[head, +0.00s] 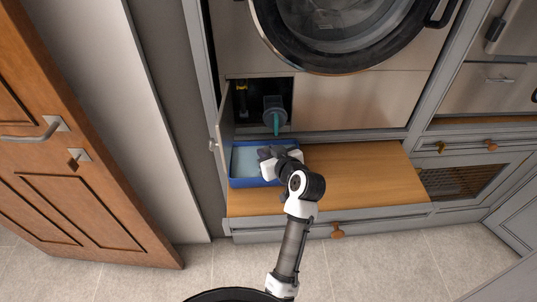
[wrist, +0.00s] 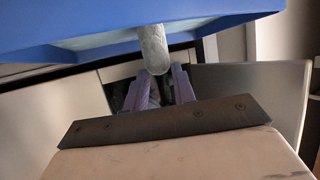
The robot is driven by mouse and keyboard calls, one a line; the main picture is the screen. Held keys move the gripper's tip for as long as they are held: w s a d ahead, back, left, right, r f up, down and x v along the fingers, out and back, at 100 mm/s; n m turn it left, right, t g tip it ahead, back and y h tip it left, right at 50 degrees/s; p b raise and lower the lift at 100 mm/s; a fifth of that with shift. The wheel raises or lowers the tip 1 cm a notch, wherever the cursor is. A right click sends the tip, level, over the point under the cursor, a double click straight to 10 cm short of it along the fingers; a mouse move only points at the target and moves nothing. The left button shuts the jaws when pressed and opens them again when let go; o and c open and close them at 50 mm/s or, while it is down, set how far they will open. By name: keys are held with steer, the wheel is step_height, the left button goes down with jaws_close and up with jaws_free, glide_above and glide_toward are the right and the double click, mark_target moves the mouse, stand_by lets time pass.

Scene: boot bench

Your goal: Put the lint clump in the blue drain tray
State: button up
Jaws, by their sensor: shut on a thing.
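The blue drain tray (head: 236,183) sits on the wooden bench below the washing machine, at its left end. My gripper (head: 266,157) is over the tray's right part in the head view. In the wrist view my gripper (wrist: 160,76) is shut on the grey lint clump (wrist: 154,48), which sticks out past the fingertips. The blue tray (wrist: 60,22) fills the top of the wrist view, close to the clump. I cannot tell whether the clump touches the tray. The clump is hidden in the head view.
A small hatch above the tray is open, with a dark filter fitting and a teal handle (head: 276,122) in it. Its door (head: 225,125) stands open at the left. The wooden bench (head: 360,178) right of the tray is clear. A wooden door (head: 70,170) stands far left.

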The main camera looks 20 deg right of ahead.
steer(key=shift+f, duration=0.75)
steer(key=shift+f, duration=0.2)
steer(key=o, duration=0.9)
steer(key=shift+o, duration=0.2)
steer(key=shift+r, duration=0.1)
steer(key=shift+r, duration=0.2)
steer(key=b+v, duration=0.2)
steer(key=v, duration=1)
steer(key=shift+f, duration=0.1)
